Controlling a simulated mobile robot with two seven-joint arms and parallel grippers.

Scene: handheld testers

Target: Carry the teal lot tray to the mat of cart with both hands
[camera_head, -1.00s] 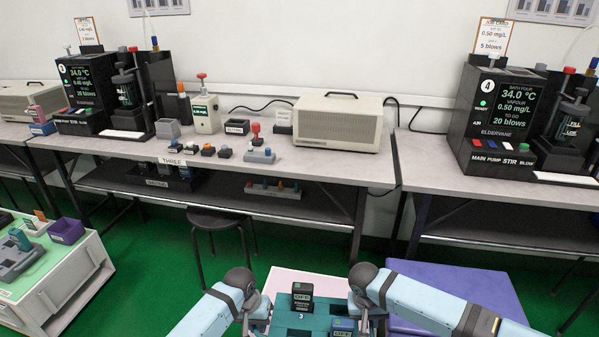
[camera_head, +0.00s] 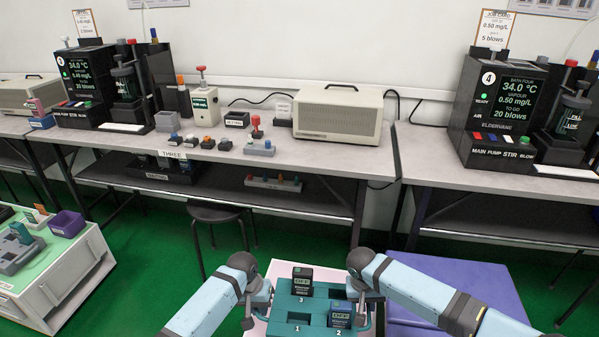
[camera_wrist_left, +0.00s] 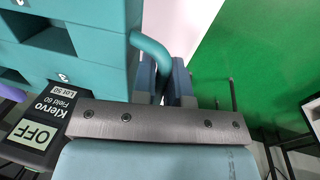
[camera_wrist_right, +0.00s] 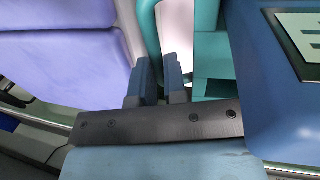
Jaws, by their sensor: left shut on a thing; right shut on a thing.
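The teal lot tray (camera_head: 301,302) is at the bottom centre of the head view, between my two grippers. My right gripper (camera_head: 357,296) is shut on the right handle, also seen in the right wrist view (camera_wrist_right: 160,82). A cart (camera_head: 75,282) at lower left has a pale green mat (camera_head: 62,250), partly covered by objects.
A pink surface (camera_head: 283,268) shows behind and below the tray, and a purple block-like surface (camera_head: 470,285) lies to the right. The cart bears a grey device (camera_head: 17,254) and a purple bin (camera_head: 67,224). A stool (camera_head: 218,213) stands before the bench (camera_head: 300,170). Green floor is open between cart and tray.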

